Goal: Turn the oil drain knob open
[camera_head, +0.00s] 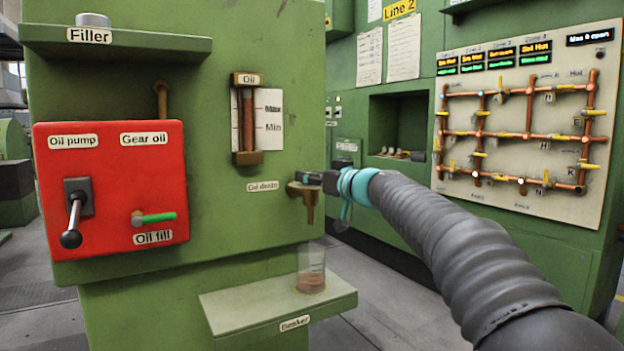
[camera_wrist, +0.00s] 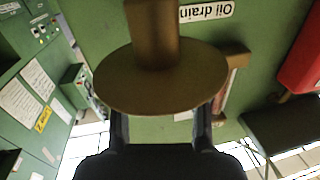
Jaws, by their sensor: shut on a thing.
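The brass-brown oil drain (camera_head: 306,200) sticks out of the green machine beside its "Oil drain" label. In the wrist view the picture is upside down, and the drain's round disc-shaped knob (camera_wrist: 160,78) fills the middle, with the label (camera_wrist: 206,12) behind it. My gripper (camera_head: 308,178) is at the drain in the head view. In the wrist view its two fingers (camera_wrist: 160,118) reach to opposite sides of the knob and are shut on it. The disc hides the fingertips. I cannot tell how far the knob is turned.
A clear beaker (camera_head: 311,268) with brown content at its bottom stands on a green shelf (camera_head: 240,306) below the drain. A red panel (camera_head: 110,215) with a lever and a green-handled valve is at left. A sight gauge (camera_head: 247,120) is above. A pipe board (camera_head: 525,130) stands at right.

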